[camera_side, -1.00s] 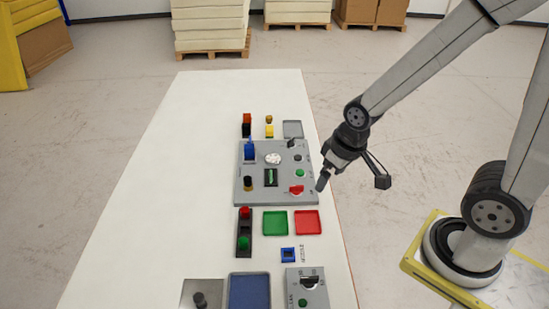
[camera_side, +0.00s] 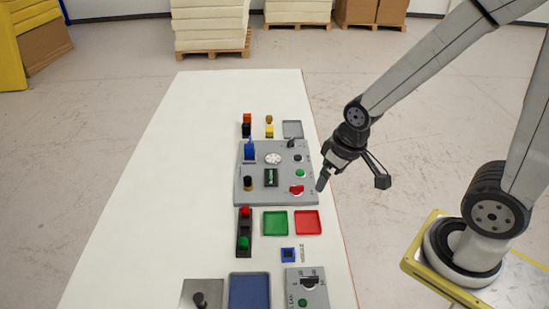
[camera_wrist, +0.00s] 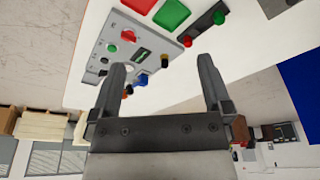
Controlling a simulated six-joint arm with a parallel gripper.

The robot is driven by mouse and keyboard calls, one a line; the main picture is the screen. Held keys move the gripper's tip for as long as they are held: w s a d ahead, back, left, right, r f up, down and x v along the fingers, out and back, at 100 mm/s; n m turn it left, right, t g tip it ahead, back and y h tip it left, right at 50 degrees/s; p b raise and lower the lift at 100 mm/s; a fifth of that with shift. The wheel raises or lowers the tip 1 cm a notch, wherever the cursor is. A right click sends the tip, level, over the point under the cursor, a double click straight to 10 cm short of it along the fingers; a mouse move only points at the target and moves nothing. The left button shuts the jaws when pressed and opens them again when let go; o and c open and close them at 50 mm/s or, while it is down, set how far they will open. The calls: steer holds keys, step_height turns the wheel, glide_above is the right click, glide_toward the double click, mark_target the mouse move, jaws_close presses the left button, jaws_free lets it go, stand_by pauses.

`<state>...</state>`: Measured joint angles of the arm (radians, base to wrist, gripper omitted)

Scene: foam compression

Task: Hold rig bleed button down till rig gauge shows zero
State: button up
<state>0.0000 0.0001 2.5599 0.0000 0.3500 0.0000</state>
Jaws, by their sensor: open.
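The grey rig panel (camera_side: 280,197) lies on the white table in the side view. It carries a white round dial (camera_side: 272,159), a small dark display with a green mark (camera_side: 271,177), a red switch (camera_side: 296,190), a green button (camera_side: 300,173), a blue lever part (camera_side: 249,151) and a black knob on a yellow base (camera_side: 248,183). I cannot tell which is the bleed button, nor read the gauge. My gripper (camera_side: 322,183) is above the panel's right edge, apart from it. In the wrist view its two fingers (camera_wrist: 161,64) stand open and empty, with the panel (camera_wrist: 122,28) beyond them.
Red (camera_side: 307,222) and green (camera_side: 275,223) trays and a red-and-green button box (camera_side: 244,230) lie in front of the panel. A blue tray (camera_side: 249,291) and another grey panel (camera_side: 319,297) are nearer. The table's left side is clear.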

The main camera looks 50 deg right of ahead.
jaws_close()
stand_by(1.6)
